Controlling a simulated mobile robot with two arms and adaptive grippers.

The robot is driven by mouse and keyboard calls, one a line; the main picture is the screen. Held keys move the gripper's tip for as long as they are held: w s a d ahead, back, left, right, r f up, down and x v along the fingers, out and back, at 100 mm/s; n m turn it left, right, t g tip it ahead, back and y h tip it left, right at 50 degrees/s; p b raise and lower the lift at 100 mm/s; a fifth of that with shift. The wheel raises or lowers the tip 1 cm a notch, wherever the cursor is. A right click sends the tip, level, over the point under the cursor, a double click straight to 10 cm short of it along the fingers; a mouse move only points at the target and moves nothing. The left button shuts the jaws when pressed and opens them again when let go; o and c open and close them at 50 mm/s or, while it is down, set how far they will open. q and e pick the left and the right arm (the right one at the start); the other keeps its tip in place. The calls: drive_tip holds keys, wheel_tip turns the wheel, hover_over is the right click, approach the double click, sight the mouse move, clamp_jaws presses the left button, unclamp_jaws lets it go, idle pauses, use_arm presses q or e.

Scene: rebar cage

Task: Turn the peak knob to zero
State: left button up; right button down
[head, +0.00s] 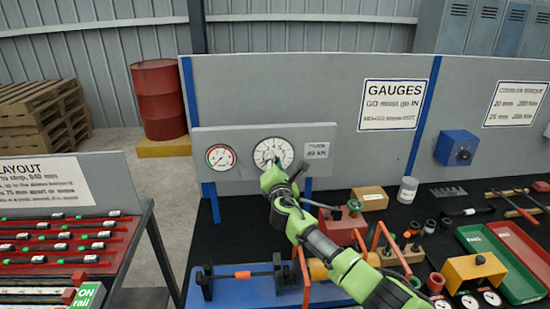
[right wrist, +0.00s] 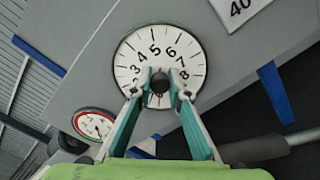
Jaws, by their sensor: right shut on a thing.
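The large white dial (head: 265,148) is on the grey gauge panel; it also shows in the right wrist view (right wrist: 131,58), with digits 3 to 8 readable. The dark round peak knob (right wrist: 159,80) is at the dial's centre. My right gripper (right wrist: 160,87) is shut on the knob, one finger on each side. In the head view my right gripper (head: 276,165) reaches the dial from below and hides the knob. The zero mark and any pointer are too small or hidden to read. My left gripper is not in view.
A smaller red-edged gauge (head: 221,157) is left of the dial. A label plate (head: 317,150) is to its right. Below are a blue fixture (head: 235,290), a red block (head: 340,228) and a cardboard box (head: 370,198). A tool rack (head: 60,240) stands at the left.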

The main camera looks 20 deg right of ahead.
drive_tip(key=shift+f+n+p, duration=0.15)
drive_tip(key=shift+n+p, duration=0.55)
drive_tip(key=shift+n, duration=0.9)
drive_tip(key=shift+f, duration=0.1)
drive_tip(key=c, duration=1.9)
unclamp_jaws()
drive_tip(key=shift+s, duration=0.1)
drive_tip(key=v, duration=1.2)
drive_tip(key=shift+r, duration=0.2)
